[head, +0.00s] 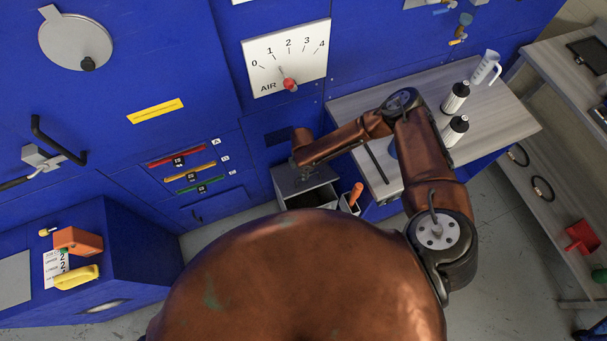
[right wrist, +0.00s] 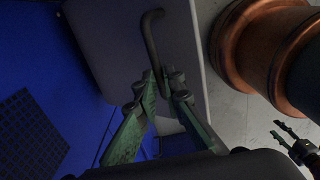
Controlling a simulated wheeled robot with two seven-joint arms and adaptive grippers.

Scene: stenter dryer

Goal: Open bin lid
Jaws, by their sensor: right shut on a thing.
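The grey bin (head: 334,198) stands on the floor against the blue machine. Its lid (head: 290,181) looks raised, with a dark gap showing below it. In the right wrist view the grey lid panel (right wrist: 108,42) carries a dark bent bar handle (right wrist: 149,35). My right gripper (right wrist: 162,76) is shut on this handle, which runs between its two green fingers. In the head view my right arm reaches down to the lid and its fingertips are hard to make out. My left gripper (right wrist: 276,130) shows small at the right of the wrist view, its fingers apart and empty.
An orange-handled tool (head: 355,194) sits in a small holder beside the bin. A blue console (head: 135,245) stands at left. Floor shows between.

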